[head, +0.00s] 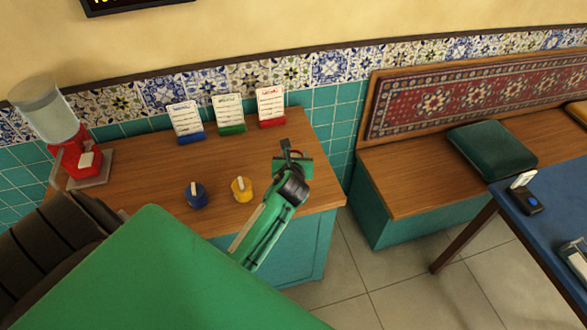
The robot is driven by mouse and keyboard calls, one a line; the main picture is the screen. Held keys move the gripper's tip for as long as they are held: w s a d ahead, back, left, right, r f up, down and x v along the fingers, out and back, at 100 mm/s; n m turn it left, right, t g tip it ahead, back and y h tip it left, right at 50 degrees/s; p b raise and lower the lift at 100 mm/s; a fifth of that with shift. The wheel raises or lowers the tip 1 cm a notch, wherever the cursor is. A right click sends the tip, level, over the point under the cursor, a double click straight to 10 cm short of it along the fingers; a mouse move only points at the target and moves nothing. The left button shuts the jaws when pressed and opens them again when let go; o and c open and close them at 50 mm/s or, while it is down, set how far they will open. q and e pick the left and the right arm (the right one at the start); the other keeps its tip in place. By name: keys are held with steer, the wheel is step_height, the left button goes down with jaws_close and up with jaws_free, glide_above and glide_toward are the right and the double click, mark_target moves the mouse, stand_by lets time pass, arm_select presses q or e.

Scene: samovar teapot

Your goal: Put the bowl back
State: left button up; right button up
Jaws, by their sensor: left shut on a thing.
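My left gripper (289,154) is at the right end of the wooden counter, shut on a small green thing, which I take for the bowl (306,168). The gripper hides much of it, so its shape is unclear. I cannot tell whether it touches the counter. A blue bowl-like container (196,198) and a yellow one (241,194) stand on the counter to the left, each with a pale handle or scoop showing. My right gripper is not in view.
Three cards in blue (189,137), green (231,128) and red (272,122) holders line the back of the counter (145,175). A red dispenser (72,155) stands at its left end. A bench (420,185) and a blue table (510,210) are to the right.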

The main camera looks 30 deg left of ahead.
arm_select(q)
steer(key=shift+f, duration=2.85)
steer(key=shift+f, duration=0.1)
steer(key=o, duration=1.2)
steer(key=b+v, duration=0.1)
steer(key=v, duration=1.1)
steer(key=shift+s, duration=0.1)
